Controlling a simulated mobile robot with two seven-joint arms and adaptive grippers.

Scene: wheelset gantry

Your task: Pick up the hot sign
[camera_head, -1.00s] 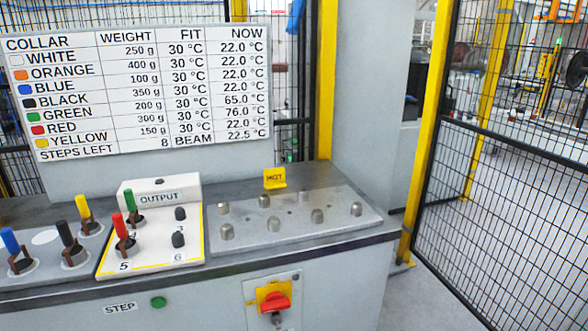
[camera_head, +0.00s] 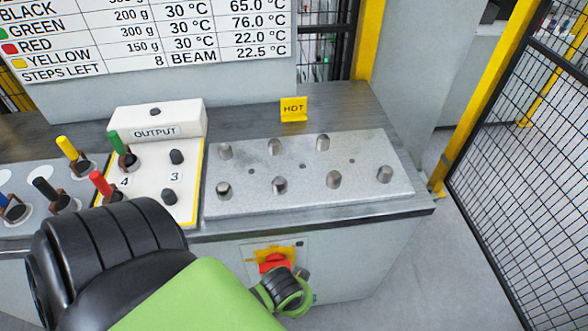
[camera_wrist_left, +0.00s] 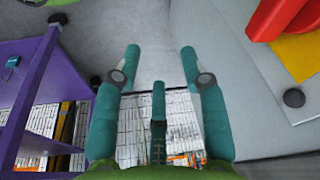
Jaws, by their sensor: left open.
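In the head view a black and green arm covers the lower left and middle; the fingers cannot be made out there. My right gripper is not in view.
The metal plate (camera_head: 302,193) carries several short pegs. The white output block (camera_head: 157,122) with coloured-handled collars stands left of it. A chart board (camera_head: 150,40) rises behind. A mesh fence (camera_head: 520,150) stands right. Purple shelving (camera_wrist_left: 40,75) shows in the wrist view.

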